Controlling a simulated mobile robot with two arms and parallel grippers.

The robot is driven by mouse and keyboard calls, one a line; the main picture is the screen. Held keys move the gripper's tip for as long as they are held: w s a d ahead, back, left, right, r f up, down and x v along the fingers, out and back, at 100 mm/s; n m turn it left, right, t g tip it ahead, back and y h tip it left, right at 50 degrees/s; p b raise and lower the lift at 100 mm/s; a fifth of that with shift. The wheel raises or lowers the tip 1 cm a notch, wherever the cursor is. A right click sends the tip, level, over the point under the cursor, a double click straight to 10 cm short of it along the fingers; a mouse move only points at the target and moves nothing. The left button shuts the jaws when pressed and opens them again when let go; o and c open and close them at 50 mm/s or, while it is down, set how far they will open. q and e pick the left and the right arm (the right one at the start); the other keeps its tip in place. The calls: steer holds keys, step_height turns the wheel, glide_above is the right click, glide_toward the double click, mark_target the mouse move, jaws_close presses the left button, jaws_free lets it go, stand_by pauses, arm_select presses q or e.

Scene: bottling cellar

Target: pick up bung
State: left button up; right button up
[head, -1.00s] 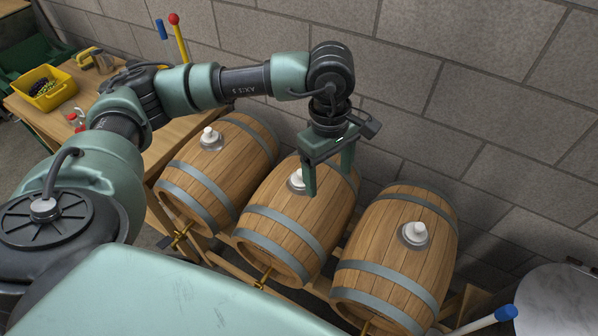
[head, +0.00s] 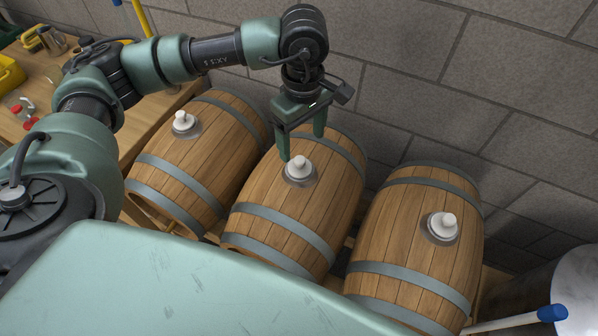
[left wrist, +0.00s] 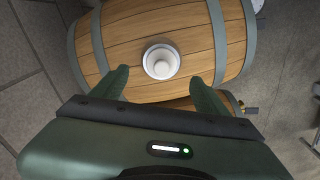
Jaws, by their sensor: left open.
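Three white bungs sit in the tops of three wooden barrels: a left bung (head: 183,121), a middle bung (head: 298,167) and a right bung (head: 443,222). My left gripper (head: 302,147) is open and empty above the middle barrel (head: 325,200), its fingers pointing down around the far side of the middle bung. In the left wrist view a bung (left wrist: 162,62) stands upright just beyond the fingertips, centred between the open fingers (left wrist: 159,76). Whether a finger touches it cannot be told; a gap shows on each side. My right gripper is not in view.
The left barrel (head: 205,150) and right barrel (head: 415,245) flank the middle one closely. A block wall (head: 430,90) stands close behind. A wooden table (head: 60,75) with small items is at left. A blue-ended rod (head: 552,313) and pale metal vessel (head: 580,285) are at right.

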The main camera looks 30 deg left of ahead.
mark_target(300, 159)
arm_select(q)
step_height(300, 159, down, 2)
steer(key=shift+s+f+p, duration=0.15)
steer(key=shift+f+p, duration=0.05)
steer(key=shift+p, duration=0.45)
steer(key=f+p, duration=0.1)
steer(key=f, duration=0.2)
steer(key=f+p, duration=0.1)
steer(key=shift+a+f+p, duration=0.25)
steer(key=shift+f+p, duration=0.05)
steer(key=shift+f, duration=0.25)
steer(key=shift+c, duration=0.9)
steer(key=c, duration=1.2)
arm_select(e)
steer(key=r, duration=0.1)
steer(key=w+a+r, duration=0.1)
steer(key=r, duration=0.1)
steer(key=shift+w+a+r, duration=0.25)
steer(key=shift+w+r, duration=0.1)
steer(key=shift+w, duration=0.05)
arm_select(q)
steer(key=shift+c, duration=0.2)
